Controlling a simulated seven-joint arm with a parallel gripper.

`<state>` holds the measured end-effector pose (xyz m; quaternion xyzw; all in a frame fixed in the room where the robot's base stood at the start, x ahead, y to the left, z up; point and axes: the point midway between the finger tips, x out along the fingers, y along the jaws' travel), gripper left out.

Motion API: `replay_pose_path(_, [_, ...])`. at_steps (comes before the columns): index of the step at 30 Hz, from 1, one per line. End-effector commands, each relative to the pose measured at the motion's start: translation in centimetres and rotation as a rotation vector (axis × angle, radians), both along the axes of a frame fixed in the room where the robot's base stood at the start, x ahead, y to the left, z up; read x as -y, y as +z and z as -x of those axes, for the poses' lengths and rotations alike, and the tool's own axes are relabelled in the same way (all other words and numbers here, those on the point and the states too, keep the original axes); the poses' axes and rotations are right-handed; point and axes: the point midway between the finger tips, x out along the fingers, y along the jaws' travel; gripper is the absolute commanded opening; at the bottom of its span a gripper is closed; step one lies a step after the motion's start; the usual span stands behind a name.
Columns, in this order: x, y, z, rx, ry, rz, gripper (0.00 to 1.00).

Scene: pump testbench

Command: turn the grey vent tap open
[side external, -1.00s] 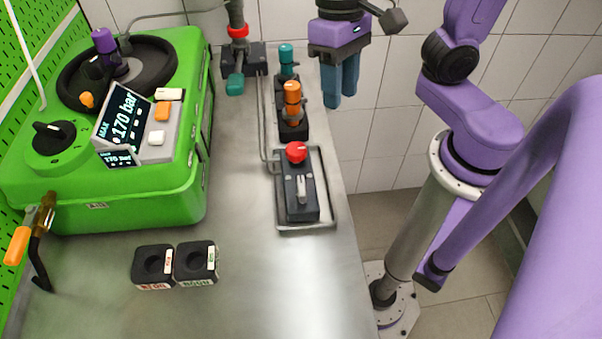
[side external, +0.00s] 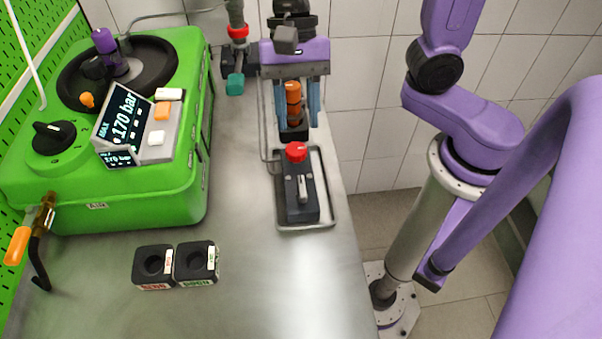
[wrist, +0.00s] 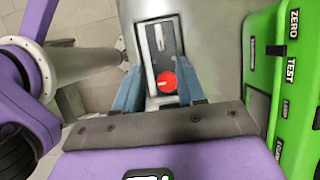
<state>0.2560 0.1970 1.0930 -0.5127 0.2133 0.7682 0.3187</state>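A small grey lever (side external: 302,188), which I take for the vent tap, sits on a black block (side external: 312,205) in front of a red knob (side external: 296,152). It points along the block toward the side camera. In the wrist view the lever (wrist: 158,38) shows beyond the red knob (wrist: 167,83). My gripper (side external: 298,122) is open, its two blue fingers pointing down behind the block and apart from the lever. In the side view an orange-topped valve (side external: 293,98) shows between the fingers; I cannot tell whether they straddle it. The wrist view shows no object gripped.
A green test bench (side external: 110,205) with a display reading 170 bar stands at left. Two black sockets (side external: 153,262) (side external: 196,258) sit on the metal table. A teal tap (side external: 235,84) is at the back.

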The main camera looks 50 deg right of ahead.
Motion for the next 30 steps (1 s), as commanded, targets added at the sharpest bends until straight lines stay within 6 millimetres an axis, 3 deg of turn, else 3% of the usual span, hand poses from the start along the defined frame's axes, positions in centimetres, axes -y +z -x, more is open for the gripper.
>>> replay_pose_path(15, [-2.4,-8.7,2.6,-0.003,0.002,0.005,0.39])
replay_pose_path(21, [-3.0,-10.3,3.1,-0.001,0.003,0.000,0.39])
replay_pose_path(30, [-3.2,-10.9,3.2,0.001,0.002,0.000,0.39])
